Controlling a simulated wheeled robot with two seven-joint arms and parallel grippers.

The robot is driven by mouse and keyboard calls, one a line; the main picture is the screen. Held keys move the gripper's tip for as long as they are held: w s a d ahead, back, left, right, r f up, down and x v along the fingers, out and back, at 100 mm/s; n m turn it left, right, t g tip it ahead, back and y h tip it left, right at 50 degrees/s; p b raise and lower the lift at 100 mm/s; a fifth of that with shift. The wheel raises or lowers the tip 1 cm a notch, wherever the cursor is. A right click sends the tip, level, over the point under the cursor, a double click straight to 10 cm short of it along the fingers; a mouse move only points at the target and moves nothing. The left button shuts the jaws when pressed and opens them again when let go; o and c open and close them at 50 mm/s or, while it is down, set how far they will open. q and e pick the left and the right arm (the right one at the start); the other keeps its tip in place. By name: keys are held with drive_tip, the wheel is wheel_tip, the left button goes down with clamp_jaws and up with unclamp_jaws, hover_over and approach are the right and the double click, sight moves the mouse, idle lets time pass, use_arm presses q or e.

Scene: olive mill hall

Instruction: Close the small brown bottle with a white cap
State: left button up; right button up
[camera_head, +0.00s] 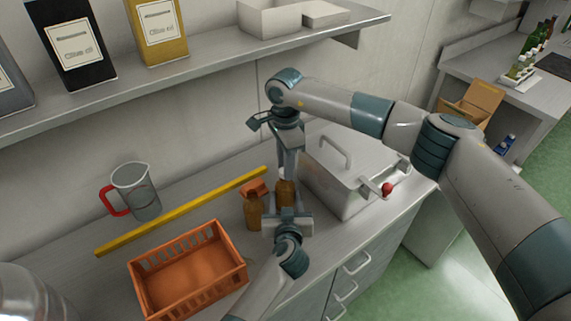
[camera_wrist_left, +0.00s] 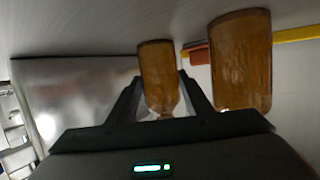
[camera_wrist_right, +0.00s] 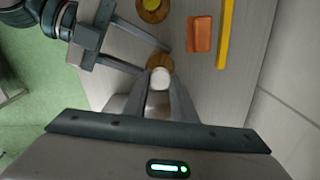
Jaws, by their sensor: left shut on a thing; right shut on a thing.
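The small brown bottle (camera_head: 287,188) stands on the bench. In the left wrist view it (camera_wrist_left: 158,72) is between the fingers of my left gripper (camera_head: 287,207), which is shut on it. My right gripper (camera_head: 289,172) points down from above, over the bottle. In the right wrist view it is shut on the round white cap (camera_wrist_right: 160,77). The cap lines up over the bottle, whose brown edge (camera_wrist_right: 158,62) shows around it. I cannot tell whether cap and bottle touch. The cap is hidden in the head view.
A larger brown bottle (camera_head: 252,212) stands close on the left. An orange block (camera_head: 256,187) lies behind it. An orange crate (camera_head: 188,270), a yellow bar (camera_head: 182,212) and a jug with a red handle (camera_head: 135,190) are further left. A metal lidded box (camera_head: 340,180) stands close on the right.

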drive_tip(key=shift+f, duration=0.4)
